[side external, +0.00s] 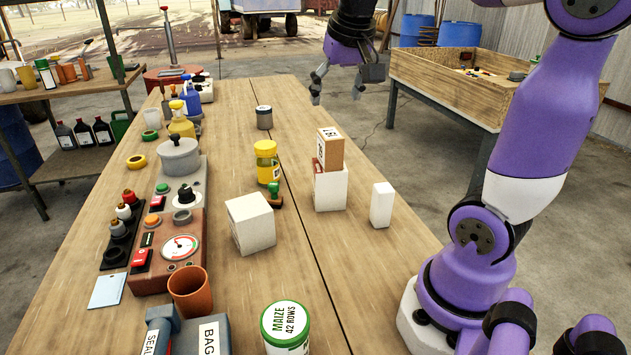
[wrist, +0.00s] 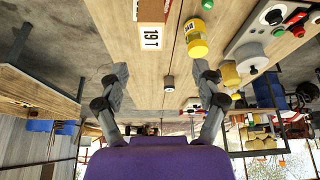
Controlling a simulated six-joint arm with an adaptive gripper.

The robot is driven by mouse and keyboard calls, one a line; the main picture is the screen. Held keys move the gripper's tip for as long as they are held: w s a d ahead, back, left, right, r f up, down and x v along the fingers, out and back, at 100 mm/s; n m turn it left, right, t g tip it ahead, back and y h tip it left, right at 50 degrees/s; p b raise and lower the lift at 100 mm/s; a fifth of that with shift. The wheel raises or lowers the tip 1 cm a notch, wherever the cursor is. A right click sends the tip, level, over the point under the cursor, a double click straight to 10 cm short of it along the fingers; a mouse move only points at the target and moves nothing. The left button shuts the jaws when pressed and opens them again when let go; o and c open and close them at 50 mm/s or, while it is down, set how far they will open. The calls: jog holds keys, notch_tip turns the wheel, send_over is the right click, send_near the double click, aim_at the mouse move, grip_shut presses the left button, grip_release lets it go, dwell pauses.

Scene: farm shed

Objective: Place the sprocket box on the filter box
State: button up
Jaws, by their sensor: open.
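The brown sprocket box (side external: 330,149), marked "19T", sits upright on top of a white box with a red label (side external: 331,190), which I take to be the filter box. It rests on the white box's top face. The brown box also shows at the top of the wrist view (wrist: 152,12). My gripper (side external: 337,95) is open and empty, above and beyond the boxes, apart from both. In the wrist view, its fingers (wrist: 160,68) are spread wide with nothing between them.
A white block (side external: 251,223) and a small white box (side external: 381,205) stand nearby. A yellow-lidded jar (side external: 267,161), a green-handled stamp (side external: 274,194) and a grey-lidded jar (side external: 264,117) stand left of the stack. The gauge panel (side external: 181,240) lines the left side. The table's far right is clear.

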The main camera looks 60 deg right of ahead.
jog(key=s+a+f+n+t+y, duration=0.1)
jog(key=s+a+f+n, duration=0.2)
jog(key=a, duration=0.4)
jog(key=s+a+f+n+t+y, duration=0.1)
jog(key=s+a+f+n+y, duration=0.1)
jog(key=a, duration=0.5)
notch_tip(320, 180, down, 3)
jog(key=s+n, duration=0.1)
jog(key=n, duration=0.2)
jog(key=shift+a+r, duration=0.2)
jog(key=shift+a, duration=0.05)
